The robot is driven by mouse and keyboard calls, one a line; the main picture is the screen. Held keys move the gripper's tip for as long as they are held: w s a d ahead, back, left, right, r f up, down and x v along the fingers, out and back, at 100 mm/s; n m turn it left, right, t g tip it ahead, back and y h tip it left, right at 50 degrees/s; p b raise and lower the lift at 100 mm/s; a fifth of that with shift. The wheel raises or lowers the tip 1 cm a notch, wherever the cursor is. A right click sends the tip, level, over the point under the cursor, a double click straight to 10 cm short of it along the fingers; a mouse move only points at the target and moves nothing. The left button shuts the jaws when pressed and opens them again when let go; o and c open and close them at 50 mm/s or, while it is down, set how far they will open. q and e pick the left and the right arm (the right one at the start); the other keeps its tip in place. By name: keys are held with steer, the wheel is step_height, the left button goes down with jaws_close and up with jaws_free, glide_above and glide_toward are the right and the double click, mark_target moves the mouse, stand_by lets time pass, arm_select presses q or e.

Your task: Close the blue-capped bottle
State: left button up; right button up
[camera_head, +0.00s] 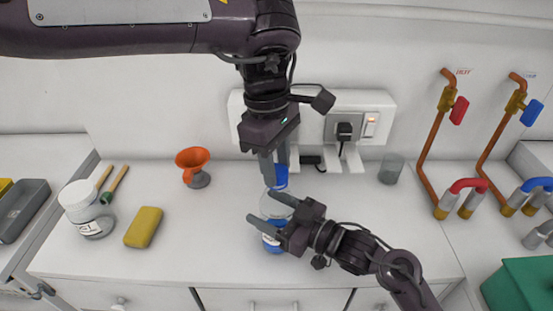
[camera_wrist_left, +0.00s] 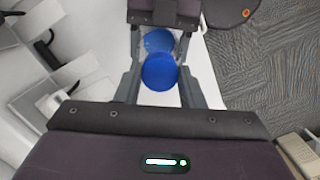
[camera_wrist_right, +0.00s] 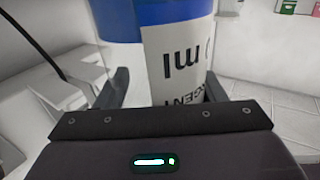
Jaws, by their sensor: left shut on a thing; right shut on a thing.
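The bottle (camera_head: 274,246) stands on the white counter, upright, with a clear upper body, a white label and blue in its lower part. My right gripper (camera_head: 264,206) is shut around it from the right. The bottle fills the right wrist view (camera_wrist_right: 178,62), its label lettering upside down there. My left gripper (camera_head: 276,181) points down above the bottle, shut on the blue cap (camera_head: 281,178). In the left wrist view the cap (camera_wrist_left: 160,73) sits between the fingers, with the bottle's blue (camera_wrist_left: 157,40) partly behind it. I cannot tell whether the cap touches the bottle's mouth.
A white jar (camera_head: 78,200), a yellow sponge (camera_head: 143,227) and two wooden-handled tools (camera_head: 114,184) are at the left. A socket panel (camera_head: 360,125) is on the wall behind.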

arm_select(q)
steer(key=shift+f, duration=0.1)
arm_select(e)
jaws_close()
arm_select(q)
steer(key=m, duration=0.7)
steer(key=shift+g+y, duration=0.3)
steer(key=m, duration=0.2)
steer(key=shift+w+m, duration=0.1)
steer(key=shift+m, duration=0.2)
steer(key=shift+d+m+y, duration=0.2)
steer(key=shift+m+y, duration=0.1)
steer(key=shift+m, duration=0.9)
steer(key=shift+a+m, duration=0.15)
steer(key=shift+m, duration=0.35)
arm_select(e)
steer(key=shift+a, duration=0.1)
arm_select(q)
steer(key=o, duration=1)
steer(key=shift+c, duration=0.2)
